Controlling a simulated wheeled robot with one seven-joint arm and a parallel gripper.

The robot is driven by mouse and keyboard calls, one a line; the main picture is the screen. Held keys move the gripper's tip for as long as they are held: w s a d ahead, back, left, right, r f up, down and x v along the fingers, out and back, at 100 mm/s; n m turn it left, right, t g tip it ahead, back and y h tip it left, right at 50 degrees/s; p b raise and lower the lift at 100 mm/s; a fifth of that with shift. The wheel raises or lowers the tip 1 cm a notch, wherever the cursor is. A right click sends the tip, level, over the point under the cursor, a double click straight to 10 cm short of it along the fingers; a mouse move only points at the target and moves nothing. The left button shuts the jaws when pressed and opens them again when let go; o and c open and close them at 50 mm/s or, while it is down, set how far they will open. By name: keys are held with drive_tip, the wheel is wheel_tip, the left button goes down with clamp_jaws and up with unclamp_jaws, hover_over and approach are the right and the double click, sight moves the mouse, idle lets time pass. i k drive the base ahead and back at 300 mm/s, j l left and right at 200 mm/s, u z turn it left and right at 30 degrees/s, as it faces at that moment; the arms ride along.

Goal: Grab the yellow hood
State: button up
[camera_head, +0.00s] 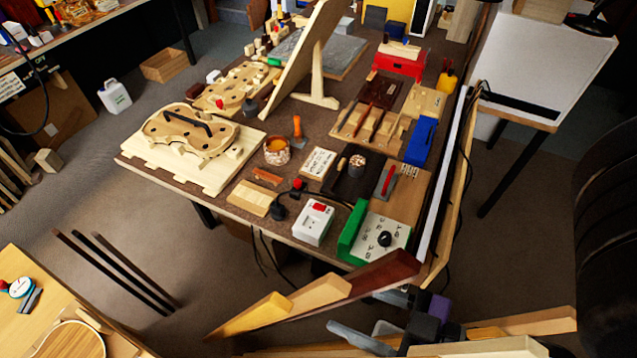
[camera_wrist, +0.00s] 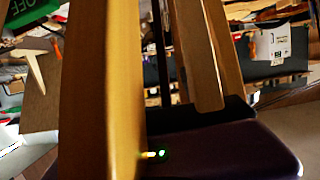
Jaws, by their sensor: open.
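A small yellow object with a dark top (camera_head: 446,78) stands at the far right corner of the bench, beside the red box. It is the best match for the yellow hood, but it is too small to be sure. My gripper (camera_head: 268,312) is at the bottom of the head view, in front of the bench's near edge, far from that object. Its long wood-coloured fingers point left. In the wrist view the two fingers (camera_wrist: 150,60) stand apart, and I see nothing held between them. I cannot make out the hood in the wrist view.
The bench is crowded. A green-sided control box (camera_head: 383,238), a white switch box (camera_head: 314,222) and a blue case (camera_head: 421,141) lie between my gripper and the far corner. A tall wooden panel (camera_head: 303,55) leans at the back. Open floor lies left of the bench.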

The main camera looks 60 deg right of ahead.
sight(447, 82)
drive_tip(key=z, duration=2.25)
drive_tip(key=i+l+u, duration=0.15)
drive_tip(key=i+l, duration=0.15)
drive_tip(key=i+l+u, duration=0.1)
drive_tip(key=i+l, duration=0.2)
drive_tip(key=i+l+u, duration=0.15)
drive_tip(key=l, duration=0.3)
drive_tip(key=i+l+u, duration=0.1)
drive_tip(key=i+l, duration=0.25)
drive_tip(key=l, duration=0.1)
